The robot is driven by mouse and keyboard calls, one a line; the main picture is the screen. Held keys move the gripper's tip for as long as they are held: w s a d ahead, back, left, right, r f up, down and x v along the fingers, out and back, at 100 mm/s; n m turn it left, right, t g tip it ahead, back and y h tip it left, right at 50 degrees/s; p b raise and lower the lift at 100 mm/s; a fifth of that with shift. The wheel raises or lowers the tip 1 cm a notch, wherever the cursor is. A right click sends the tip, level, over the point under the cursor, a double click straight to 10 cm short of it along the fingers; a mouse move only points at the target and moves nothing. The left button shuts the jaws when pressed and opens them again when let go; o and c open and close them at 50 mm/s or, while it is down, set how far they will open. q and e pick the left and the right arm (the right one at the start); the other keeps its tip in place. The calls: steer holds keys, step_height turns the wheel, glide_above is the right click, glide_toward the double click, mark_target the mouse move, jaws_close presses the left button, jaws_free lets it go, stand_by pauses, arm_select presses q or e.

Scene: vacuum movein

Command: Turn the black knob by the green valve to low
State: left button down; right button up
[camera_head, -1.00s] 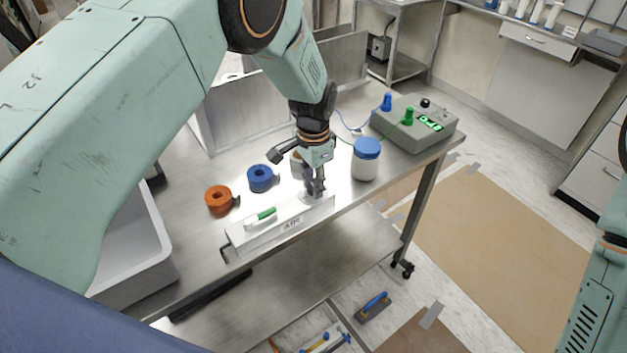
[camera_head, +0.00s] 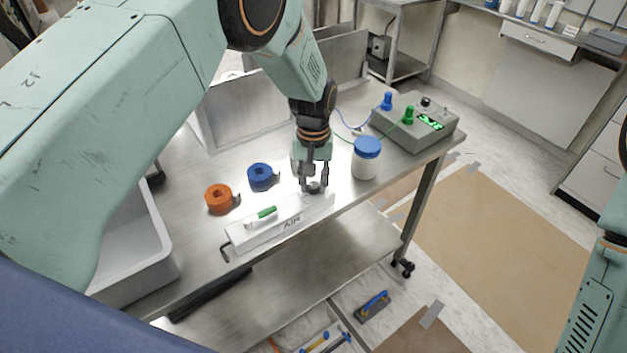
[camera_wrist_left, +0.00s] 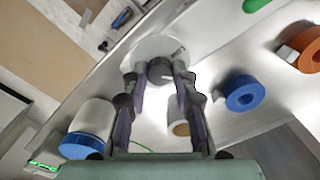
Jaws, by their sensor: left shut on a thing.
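The black knob (camera_head: 314,188) sits on the right end of the white AIR box (camera_head: 270,236). In the left wrist view the knob (camera_wrist_left: 160,70) stands on a round white dial (camera_wrist_left: 150,47) with "LOW" lettering beside it. The green valve handle (camera_head: 262,213) lies on the same box, left of the knob. My left gripper (camera_head: 315,185) points down over the knob, its fingers shut on the knob's sides; it also shows in the left wrist view (camera_wrist_left: 158,82). The knob's pointer is hard to make out. My right gripper is out of view.
A white jar with blue lid (camera_head: 366,162) stands close right of my left gripper. Blue (camera_head: 261,177) and orange (camera_head: 218,198) tape rolls lie left. A grey control box (camera_head: 410,130) with green display is at the table's right end.

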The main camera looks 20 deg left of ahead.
mark_target(313, 185)
arm_select(q)
steer(key=n, duration=0.5)
steer(key=shift+s+f+n, duration=0.15)
steer(key=shift+n, duration=0.15)
steer(key=shift+n+b, duration=0.3)
steer(key=shift+n, duration=1.9)
steer(key=c, duration=1.1)
jaws_free()
steer(key=shift+o, duration=0.2)
steer(key=shift+r, duration=0.2)
step_height(313, 185, up, 12)
